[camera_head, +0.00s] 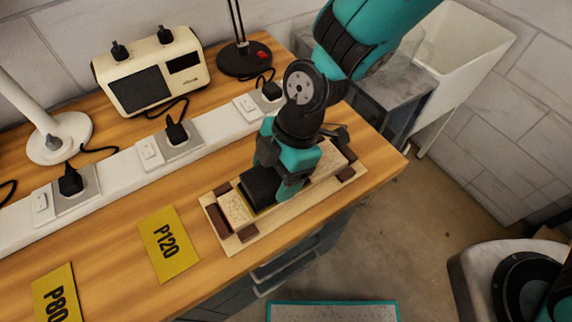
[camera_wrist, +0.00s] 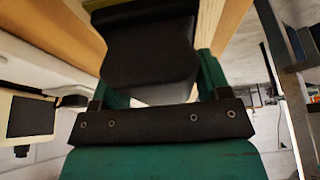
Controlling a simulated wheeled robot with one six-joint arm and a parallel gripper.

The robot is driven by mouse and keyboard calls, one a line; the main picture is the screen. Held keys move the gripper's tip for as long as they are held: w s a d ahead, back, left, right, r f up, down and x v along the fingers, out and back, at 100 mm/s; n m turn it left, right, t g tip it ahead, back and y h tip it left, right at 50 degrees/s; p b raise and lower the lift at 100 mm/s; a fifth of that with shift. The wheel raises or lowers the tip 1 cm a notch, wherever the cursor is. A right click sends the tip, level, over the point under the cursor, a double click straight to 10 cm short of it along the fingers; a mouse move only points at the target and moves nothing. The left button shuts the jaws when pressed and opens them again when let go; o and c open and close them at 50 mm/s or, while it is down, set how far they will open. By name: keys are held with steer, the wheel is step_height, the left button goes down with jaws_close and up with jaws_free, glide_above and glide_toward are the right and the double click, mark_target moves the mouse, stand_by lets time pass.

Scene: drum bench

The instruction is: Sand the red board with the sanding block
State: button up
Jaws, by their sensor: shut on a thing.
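The sanding block (camera_head: 258,187) is black with a thin yellow edge along its underside. My gripper (camera_head: 275,184) is shut on it, with teal fingers on both sides. In the wrist view the block (camera_wrist: 150,60) fills the space between the fingers. The block is on or just above a long board (camera_head: 233,208); contact is hard to tell. The board's visible top looks pale wood, not red. It lies in a pale wooden holder (camera_head: 232,243) with dark red-brown corner blocks. My gripper and arm hide the board's middle.
Yellow sheets marked P120 (camera_head: 168,244) and P80 (camera_head: 56,297) lie to the left on the bench (camera_head: 115,250). A white socket strip (camera_head: 122,172) with plugs and cables runs behind. A cream device (camera_head: 152,72) and lamp bases stand farther back. The bench edge is close in front.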

mark_target(253, 181)
steer(key=shift+s+a+f, duration=0.1)
steer(key=shift+s+a, duration=0.6)
steer(key=shift+a, duration=0.3)
steer(key=shift+s+a, duration=0.7)
steer(key=shift+a, duration=0.3)
steer(key=shift+r+p, duration=2)
steer(key=shift+r, duration=1.1)
